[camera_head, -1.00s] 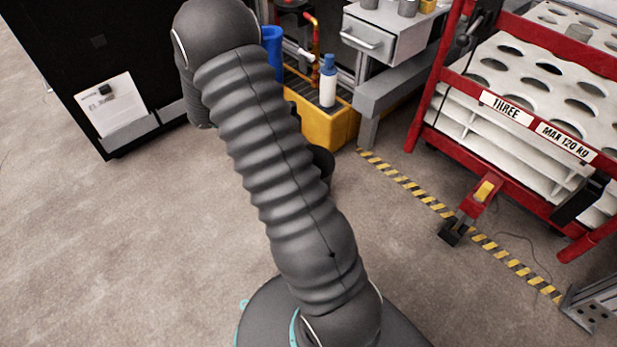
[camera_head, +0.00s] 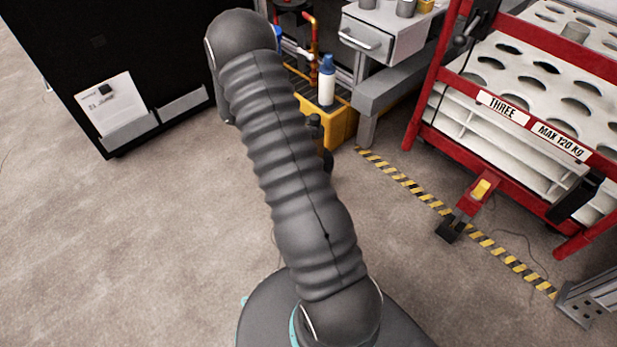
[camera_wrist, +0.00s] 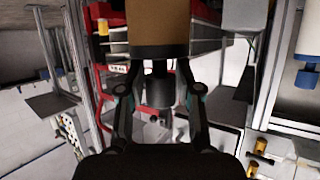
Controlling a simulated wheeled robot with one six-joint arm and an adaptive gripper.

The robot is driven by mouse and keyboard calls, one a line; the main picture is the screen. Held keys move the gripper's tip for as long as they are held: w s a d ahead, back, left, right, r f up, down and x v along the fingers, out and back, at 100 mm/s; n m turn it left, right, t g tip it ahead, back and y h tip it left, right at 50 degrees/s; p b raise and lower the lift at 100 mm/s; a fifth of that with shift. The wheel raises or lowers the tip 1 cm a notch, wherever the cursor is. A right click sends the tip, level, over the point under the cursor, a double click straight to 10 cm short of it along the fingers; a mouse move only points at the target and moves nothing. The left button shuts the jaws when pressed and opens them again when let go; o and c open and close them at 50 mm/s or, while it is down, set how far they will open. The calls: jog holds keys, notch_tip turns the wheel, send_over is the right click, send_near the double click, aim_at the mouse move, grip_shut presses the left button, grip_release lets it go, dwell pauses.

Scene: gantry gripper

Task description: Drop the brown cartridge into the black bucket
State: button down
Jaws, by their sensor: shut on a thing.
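In the wrist view, the brown cartridge (camera_wrist: 158,22) is at the top centre, a tan cylinder with a dark lower band and stem. My gripper (camera_wrist: 158,75) is shut on it, with a black finger on either side. The cartridge's far end is cut off by the frame. In the head view, my arm hides the cartridge and most of the gripper. A dark rounded edge (camera_head: 328,162) beside my arm may be the black bucket, mostly hidden behind the arm. I cannot make out the bucket in the wrist view.
A yellow bin (camera_head: 340,128) and a white bottle with a blue cap (camera_head: 327,85) stand behind my arm. A red rack (camera_head: 520,125) is at right, behind a striped floor line (camera_head: 410,185). A black cabinet (camera_head: 60,60) is at left. Floor at left is clear.

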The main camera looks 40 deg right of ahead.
jog(key=shift+f, duration=0.15)
jog(key=c, duration=0.7)
grip_release()
jog(key=shift+w+a, duration=0.1)
jog(key=v, duration=1.1)
jog(key=shift+w+a+r, duration=0.15)
jog(key=shift+a+r, duration=0.05)
jog(key=shift+a, duration=0.1)
